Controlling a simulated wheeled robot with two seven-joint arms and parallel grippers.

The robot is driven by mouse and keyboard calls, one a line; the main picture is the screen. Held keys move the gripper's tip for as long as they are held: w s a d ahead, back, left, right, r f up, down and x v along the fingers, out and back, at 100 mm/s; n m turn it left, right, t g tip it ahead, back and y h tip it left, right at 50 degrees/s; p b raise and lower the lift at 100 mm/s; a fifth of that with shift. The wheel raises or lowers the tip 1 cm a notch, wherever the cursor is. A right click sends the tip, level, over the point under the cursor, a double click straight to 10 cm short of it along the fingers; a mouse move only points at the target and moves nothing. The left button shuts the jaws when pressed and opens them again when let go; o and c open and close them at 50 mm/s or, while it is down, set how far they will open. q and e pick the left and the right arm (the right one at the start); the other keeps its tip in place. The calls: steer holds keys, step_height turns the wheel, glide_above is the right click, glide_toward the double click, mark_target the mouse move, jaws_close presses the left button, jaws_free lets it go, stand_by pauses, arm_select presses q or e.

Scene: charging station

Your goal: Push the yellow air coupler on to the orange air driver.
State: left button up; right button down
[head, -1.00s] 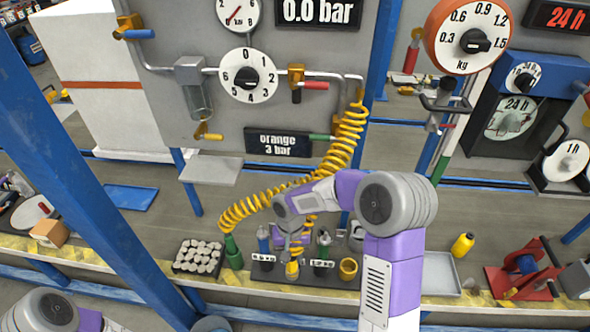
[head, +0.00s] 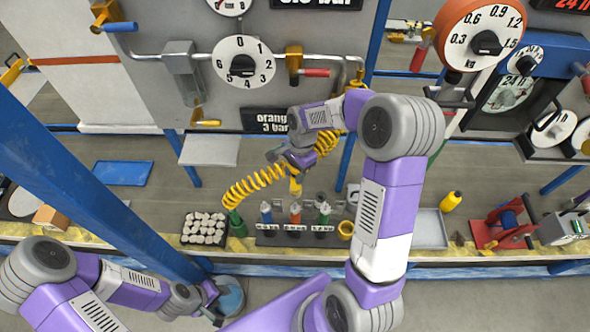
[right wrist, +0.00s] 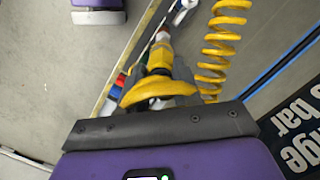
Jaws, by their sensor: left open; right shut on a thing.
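My right gripper (head: 296,168) is shut on the yellow air coupler (head: 296,187), which points down from the jaws. The right wrist view also shows the coupler (right wrist: 160,58) between the fingers, with the coiled yellow hose (right wrist: 225,40) beside it. The orange air driver (head: 295,213) stands upright in the dark rack, between a blue driver (head: 266,213) and a green driver (head: 324,213). In the head view the coupler shows just above the orange driver, with a small gap. My left gripper (head: 212,299) is open and empty at lower left, away from the rack.
A tray of grey pieces (head: 204,228) stands left of the rack and a yellow cup (head: 345,230) right. A grey tray (head: 429,230), yellow bottle (head: 451,201) and red device (head: 500,230) lie further right.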

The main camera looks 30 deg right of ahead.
mark_target(295, 191)
step_height(295, 191, down, 5)
steer(key=b, duration=0.4)
steer(key=shift+w+f, duration=0.1)
steer(key=shift+f, duration=0.3)
stand_by(1.4)
steer(key=shift+f+b, duration=1.9)
steer(key=shift+f, duration=0.8)
steer(key=c, duration=0.7)
jaws_free()
steer(key=shift+r, duration=0.1)
